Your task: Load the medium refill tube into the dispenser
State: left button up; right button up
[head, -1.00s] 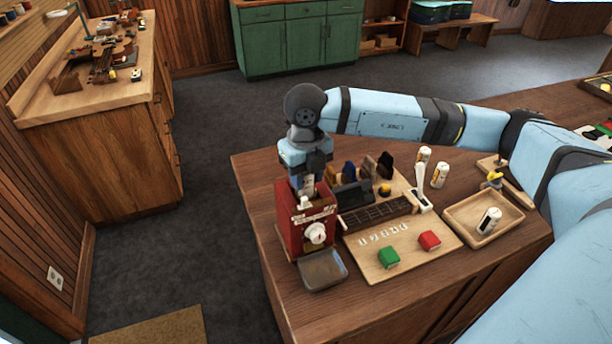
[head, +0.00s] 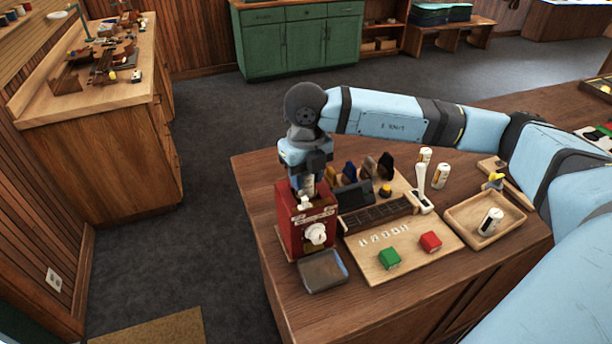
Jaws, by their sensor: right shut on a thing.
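The red dispenser (head: 291,220) stands at the left end of the wooden counter, with a white knob (head: 316,234) on its front. My right gripper (head: 308,180) points down over the dispenser's top and is shut on a pale refill tube (head: 308,187). The tube's lower end is at the dispenser's top; I cannot tell how far in it is. Its size marking is unreadable. Two similar white tubes (head: 441,176) stand at the back of the counter, and another tube (head: 490,222) is in the wooden tray (head: 457,218). My left gripper is out of view.
A grey metal tray (head: 323,271) sits in front of the dispenser. To its right is a wooden board (head: 400,262) with a green block (head: 389,258) and a red block (head: 430,242).

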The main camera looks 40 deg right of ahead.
jog(key=shift+f+b, duration=0.55)
jog(key=shift+f, duration=0.05)
jog(key=o, duration=0.6)
jog(key=shift+o, duration=0.2)
jog(key=shift+r+p, duration=2.65)
jog(key=shift+r, duration=2.95)
